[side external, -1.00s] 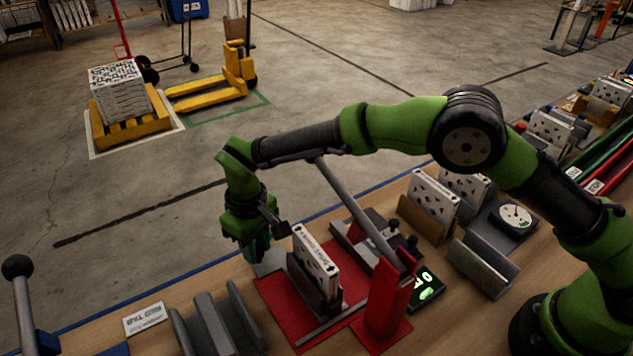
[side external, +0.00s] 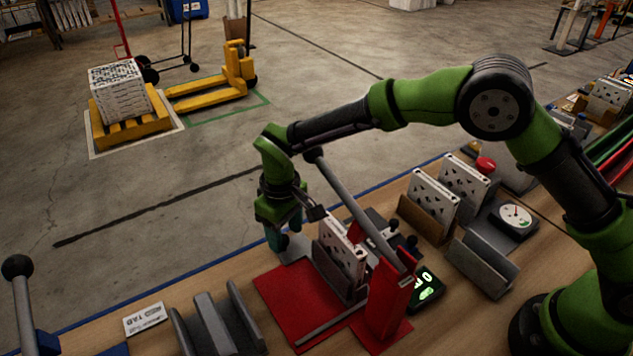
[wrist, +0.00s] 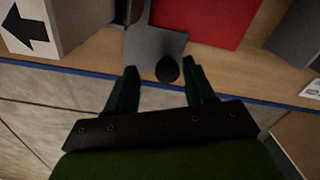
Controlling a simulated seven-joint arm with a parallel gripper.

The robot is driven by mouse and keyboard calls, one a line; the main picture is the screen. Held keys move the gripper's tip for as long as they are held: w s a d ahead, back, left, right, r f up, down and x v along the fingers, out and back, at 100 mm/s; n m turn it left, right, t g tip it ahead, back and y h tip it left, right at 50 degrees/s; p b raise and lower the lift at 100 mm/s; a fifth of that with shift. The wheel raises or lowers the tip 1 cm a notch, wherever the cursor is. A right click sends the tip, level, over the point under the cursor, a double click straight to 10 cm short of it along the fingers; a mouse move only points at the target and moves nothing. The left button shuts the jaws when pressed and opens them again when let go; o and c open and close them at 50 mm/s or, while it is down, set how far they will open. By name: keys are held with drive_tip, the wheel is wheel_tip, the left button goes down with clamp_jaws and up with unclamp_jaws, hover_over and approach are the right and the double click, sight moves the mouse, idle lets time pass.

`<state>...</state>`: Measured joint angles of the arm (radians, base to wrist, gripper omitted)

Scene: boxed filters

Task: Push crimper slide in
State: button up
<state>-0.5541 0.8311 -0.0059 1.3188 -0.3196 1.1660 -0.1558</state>
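The crimper has a red base (side external: 280,297), a red upright (side external: 388,305) and a grey lever (side external: 345,203) raised towards the upper left. Its slide is a dark grey cradle (side external: 328,266) with a white printed filter box (side external: 343,238) standing in it, close beside the upright. A flat grey plate (wrist: 153,45) and a black knob (wrist: 167,69) show at the slide's outer end in the wrist view. My gripper (side external: 279,243) points down at that end. In the wrist view my gripper (wrist: 159,72) is open, with the knob between its separated fingers. Finger contact is unclear.
A digital readout (side external: 427,288) sits right of the crimper. A brown rack (side external: 425,221) with white boxes, an empty grey trough (side external: 484,262) and a dial gauge (side external: 514,217) stand further right. A grey slotted holder (side external: 217,322) and a label card (side external: 144,319) are at left.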

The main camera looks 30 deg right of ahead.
drive_tip(key=shift+a, duration=0.15)
drive_tip(key=a, duration=0.8)
drive_tip(key=shift+s+a, duration=0.1)
drive_tip(key=shift+a, duration=0.25)
wheel_tip(320, 180, up, 16)
drive_tip(key=d+r+m+t+y, duration=0.1)
drive_tip(key=d+r, duration=0.5)
drive_tip(key=d, duration=0.2)
drive_tip(key=s+d+r+m+t, duration=0.1)
drive_tip(key=d+r, duration=0.5)
drive_tip(key=d, duration=0.3)
drive_tip(key=shift+s+d+r+m+y, duration=0.2)
drive_tip(key=shift+r+m+y, duration=0.05)
drive_tip(key=shift+m+y, duration=0.15)
